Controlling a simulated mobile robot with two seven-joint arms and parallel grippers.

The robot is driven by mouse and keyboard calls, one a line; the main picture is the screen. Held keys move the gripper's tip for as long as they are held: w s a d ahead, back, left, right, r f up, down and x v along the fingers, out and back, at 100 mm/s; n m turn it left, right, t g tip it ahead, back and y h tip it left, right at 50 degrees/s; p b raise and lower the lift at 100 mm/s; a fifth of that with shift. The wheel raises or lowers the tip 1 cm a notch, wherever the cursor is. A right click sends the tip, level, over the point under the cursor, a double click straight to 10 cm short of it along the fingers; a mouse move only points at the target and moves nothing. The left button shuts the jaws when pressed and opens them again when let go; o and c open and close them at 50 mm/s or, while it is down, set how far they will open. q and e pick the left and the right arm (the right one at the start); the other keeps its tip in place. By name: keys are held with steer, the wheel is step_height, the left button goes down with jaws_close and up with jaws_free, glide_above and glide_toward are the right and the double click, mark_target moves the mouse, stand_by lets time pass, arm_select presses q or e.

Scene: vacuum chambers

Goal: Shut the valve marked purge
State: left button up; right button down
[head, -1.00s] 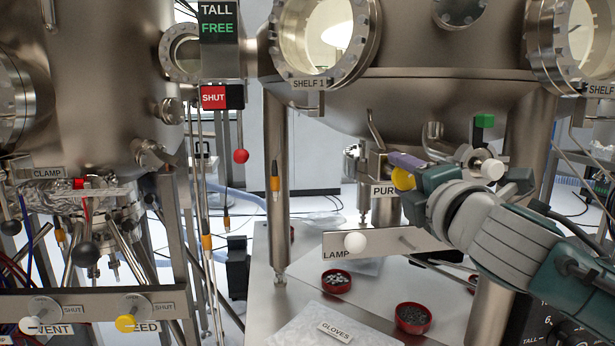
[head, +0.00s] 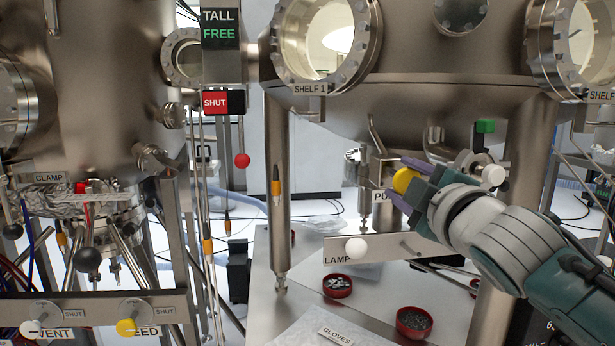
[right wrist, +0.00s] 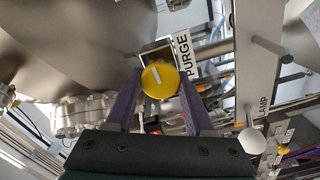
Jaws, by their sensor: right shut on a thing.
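The purge valve's round yellow knob (head: 404,181) is on a pipe under the big chamber, in the middle right of the head view. Its label plate (head: 383,196) is partly hidden by the gripper. My right gripper (head: 400,180) is shut on the yellow knob, with one purple finger above it and one below. In the right wrist view the knob (right wrist: 160,78) sits between the fingertips, with a pale line across its face, and the PURGE plate (right wrist: 188,58) is just beyond it. My left gripper is out of view.
The LAMP plate (head: 380,247) with a white knob (head: 356,248) is just below. A white knob (head: 494,175) and a green block (head: 485,127) are to the right. Red dishes (head: 337,286) and a GLOVES packet (head: 315,325) lie on the bench. VENT and FEED knobs are at lower left.

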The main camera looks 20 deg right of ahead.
stand_by(0.5)
steer(key=shift+c, duration=1.3)
jaws_free()
steer(key=v, duration=1)
steer(key=shift+d, duration=0.1)
